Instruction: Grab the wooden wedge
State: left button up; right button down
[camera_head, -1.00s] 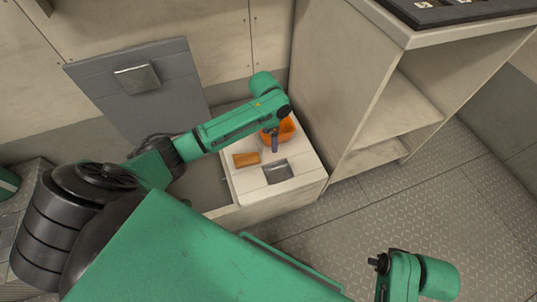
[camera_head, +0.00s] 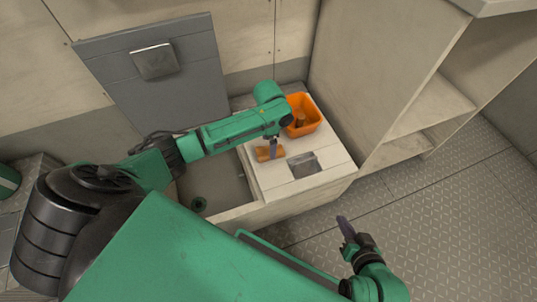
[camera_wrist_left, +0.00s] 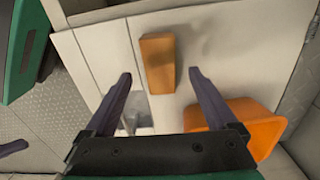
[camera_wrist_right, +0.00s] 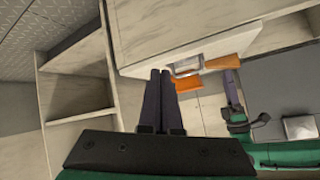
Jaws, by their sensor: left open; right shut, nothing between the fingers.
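The wooden wedge (camera_head: 264,154), an orange-brown block, lies on the pale locker top (camera_head: 325,172). In the left wrist view the wedge (camera_wrist_left: 158,62) sits ahead of and between the two fingers. My left gripper (camera_head: 273,150) is open just above the wedge, pointing down; a finger partly hides it in the head view. I cannot tell whether it touches. My right gripper (camera_head: 346,228) is shut and empty, away from the locker at lower right. In the right wrist view its closed fingers (camera_wrist_right: 160,75) point toward the locker, and the wedge (camera_wrist_right: 222,62) shows beyond.
An orange bin (camera_head: 305,114) with something brownish inside stands beside the wedge at the back. A square metal recess (camera_head: 304,164) is in the locker top. Open shelves (camera_head: 430,110) stand to the right. An open well (camera_head: 215,180) lies left of the locker top.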

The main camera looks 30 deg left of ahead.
pick_arm(q)
notch_tip(320, 180, down, 4)
jog(key=shift+w+d+f+b, duration=0.1)
jog(key=shift+b, duration=0.9)
pick_arm(e)
jog(key=shift+s+a+f+m+t+y, duration=0.1)
jog(key=shift+a+f+m+t+y, duration=0.25)
jog(key=shift+a+f+t, duration=0.7)
jog(key=shift+r, duration=0.1)
pick_arm(q)
grip_shut()
jog(key=shift+r, duration=0.2)
